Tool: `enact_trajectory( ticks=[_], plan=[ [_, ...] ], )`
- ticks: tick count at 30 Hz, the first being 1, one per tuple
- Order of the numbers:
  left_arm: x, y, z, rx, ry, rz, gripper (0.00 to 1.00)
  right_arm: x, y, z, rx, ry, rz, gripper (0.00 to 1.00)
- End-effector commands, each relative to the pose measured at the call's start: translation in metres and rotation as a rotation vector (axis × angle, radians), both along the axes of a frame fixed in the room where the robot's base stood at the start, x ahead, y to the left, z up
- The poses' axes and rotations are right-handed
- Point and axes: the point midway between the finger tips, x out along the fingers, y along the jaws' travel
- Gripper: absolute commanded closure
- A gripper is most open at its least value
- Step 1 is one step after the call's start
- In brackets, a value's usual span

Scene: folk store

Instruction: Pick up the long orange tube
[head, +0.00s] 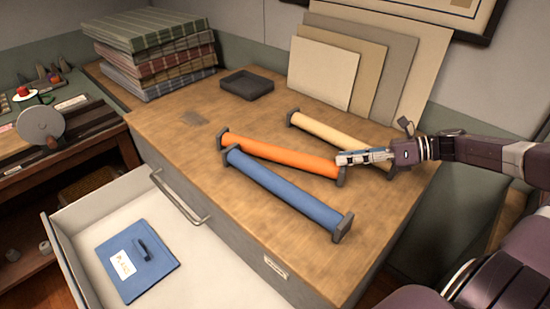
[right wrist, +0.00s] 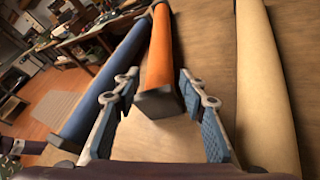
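The long orange tube (head: 285,153) lies on the wooden counter top between a blue tube and a cream tube, with dark square end caps. My right gripper (head: 343,159) is at its right end, coming in from the right. In the right wrist view the orange tube (right wrist: 160,62) points toward the camera, and its near cap lies between the two spread fingers of the right gripper (right wrist: 160,108). The fingers are open, with gaps showing beside the cap. My left gripper is not in view.
The blue tube (head: 285,190) lies close in front, and the cream tube (head: 335,130) lies behind. A dark tray (head: 246,84), folded plaid cloths (head: 155,60) and leaning boards (head: 322,73) stand at the back. An open drawer (head: 200,270) holds a blue folder (head: 140,262).

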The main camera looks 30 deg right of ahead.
Motion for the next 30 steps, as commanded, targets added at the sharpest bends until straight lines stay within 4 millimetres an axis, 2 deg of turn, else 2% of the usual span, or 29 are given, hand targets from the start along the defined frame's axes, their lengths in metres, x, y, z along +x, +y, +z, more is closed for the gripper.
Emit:
enact_trajectory(
  ticks=[1, 5, 17, 30],
  plan=[
    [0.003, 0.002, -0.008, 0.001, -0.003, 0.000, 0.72, 0.005, 0.006, -0.006, 0.005, -0.005, 0.001, 0.61],
    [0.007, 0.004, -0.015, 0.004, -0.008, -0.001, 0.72, 0.018, 0.019, -0.011, 0.003, -0.007, 0.002, 0.61],
    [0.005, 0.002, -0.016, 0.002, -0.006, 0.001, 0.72, 0.030, 0.033, -0.017, 0.002, -0.002, 0.001, 0.61],
    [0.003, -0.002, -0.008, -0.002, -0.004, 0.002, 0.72, 0.059, 0.063, -0.031, 0.001, -0.001, 0.000, 0.61]
  ],
)
